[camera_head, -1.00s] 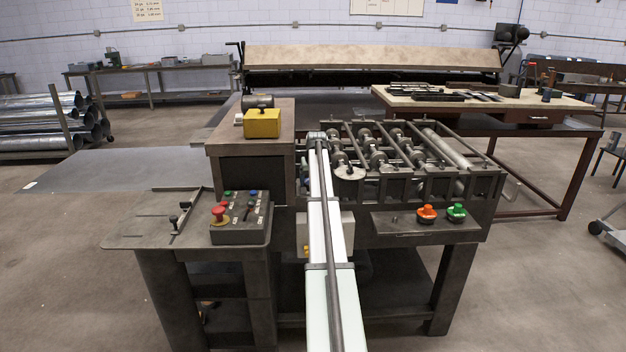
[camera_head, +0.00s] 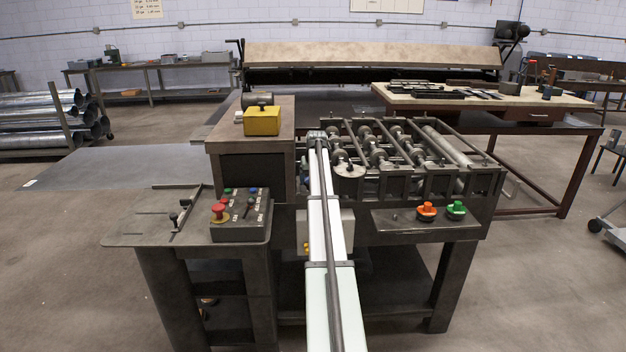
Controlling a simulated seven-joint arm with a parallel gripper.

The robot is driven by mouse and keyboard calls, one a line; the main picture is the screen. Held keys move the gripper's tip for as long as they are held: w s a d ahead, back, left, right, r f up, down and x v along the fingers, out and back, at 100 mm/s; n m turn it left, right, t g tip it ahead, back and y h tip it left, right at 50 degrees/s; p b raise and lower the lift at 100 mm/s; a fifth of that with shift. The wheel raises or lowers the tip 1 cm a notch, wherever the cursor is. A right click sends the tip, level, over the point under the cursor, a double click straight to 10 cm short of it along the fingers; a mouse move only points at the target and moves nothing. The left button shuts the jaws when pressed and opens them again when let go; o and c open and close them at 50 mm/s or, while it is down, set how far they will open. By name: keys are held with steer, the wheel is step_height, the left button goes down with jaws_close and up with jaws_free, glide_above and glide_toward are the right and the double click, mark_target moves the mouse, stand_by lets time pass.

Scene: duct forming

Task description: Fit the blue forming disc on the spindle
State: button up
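My white arm runs from the bottom middle up to a grey joint at the front left of the roll former (camera_head: 400,160). My gripper is hidden behind the arm. A small bluish patch (camera_head: 305,183) shows just left of the arm, low against the machine; I cannot tell whether it is the blue forming disc or what holds it. Several dark shafts with grey rollers lie across the machine, and a grey round disc (camera_head: 350,171) shows at its front, right of the arm. I cannot tell which shaft end is the spindle.
A control box (camera_head: 240,222) with a red button stands at left. A yellow box (camera_head: 262,121) tops the housing (camera_head: 250,170). A worktable (camera_head: 560,103) stands behind right.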

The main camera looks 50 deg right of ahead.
steer(key=shift+f, duration=0.6)
stand_by(0.3)
steer(key=o, duration=1.2)
steer(key=shift+o, duration=0.6)
steer(key=shift+r, duration=4.5)
steer(key=shift+s, duration=0.1)
